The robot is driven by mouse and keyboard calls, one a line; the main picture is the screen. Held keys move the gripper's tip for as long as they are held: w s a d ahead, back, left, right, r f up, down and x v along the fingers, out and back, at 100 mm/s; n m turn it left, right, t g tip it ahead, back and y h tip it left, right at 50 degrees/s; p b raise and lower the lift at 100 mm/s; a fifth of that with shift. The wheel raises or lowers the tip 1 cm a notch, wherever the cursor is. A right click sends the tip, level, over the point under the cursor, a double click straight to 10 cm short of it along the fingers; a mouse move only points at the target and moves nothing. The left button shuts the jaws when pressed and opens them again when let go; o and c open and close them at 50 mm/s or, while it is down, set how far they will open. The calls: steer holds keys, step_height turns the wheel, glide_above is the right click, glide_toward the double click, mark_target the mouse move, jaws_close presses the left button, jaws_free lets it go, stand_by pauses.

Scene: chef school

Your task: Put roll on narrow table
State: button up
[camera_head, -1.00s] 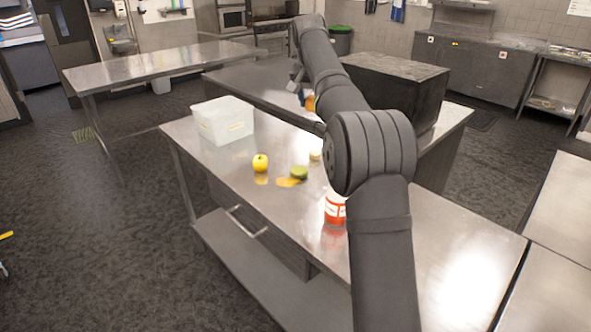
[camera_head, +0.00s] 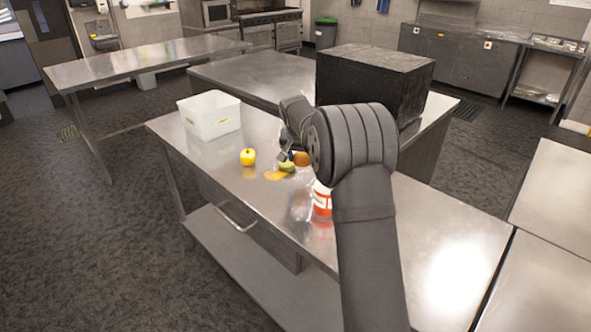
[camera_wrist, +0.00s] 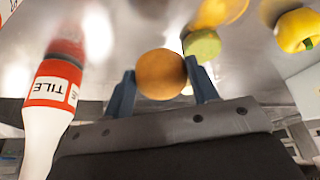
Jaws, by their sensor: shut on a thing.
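The roll (camera_wrist: 161,74) is round and brown. In the wrist view it sits between the two blue fingers of my gripper (camera_wrist: 161,90), which is shut on it. In the head view the roll (camera_head: 301,159) shows beside my gripper (camera_head: 289,156), over the middle of the near steel counter (camera_head: 400,235) and close to a green fruit. My arm hides part of this area. A long, narrow steel table (camera_head: 140,62) stands at the back left, with a bare top; I take it for the narrow table.
On the near counter are a yellow fruit (camera_head: 248,157), the green fruit (camera_head: 287,167), a red-and-white bottle (camera_head: 322,200) partly behind my arm, and a white tub (camera_head: 210,115). A big black box (camera_head: 375,85) stands behind. Floor separates the counter from the left table.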

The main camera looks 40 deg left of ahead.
mark_target(302, 179)
steer(key=shift+f, duration=3.1)
steer(key=shift+f, duration=0.1)
steer(key=o, duration=1)
steer(key=shift+c, duration=0.2)
steer(key=v, duration=1.2)
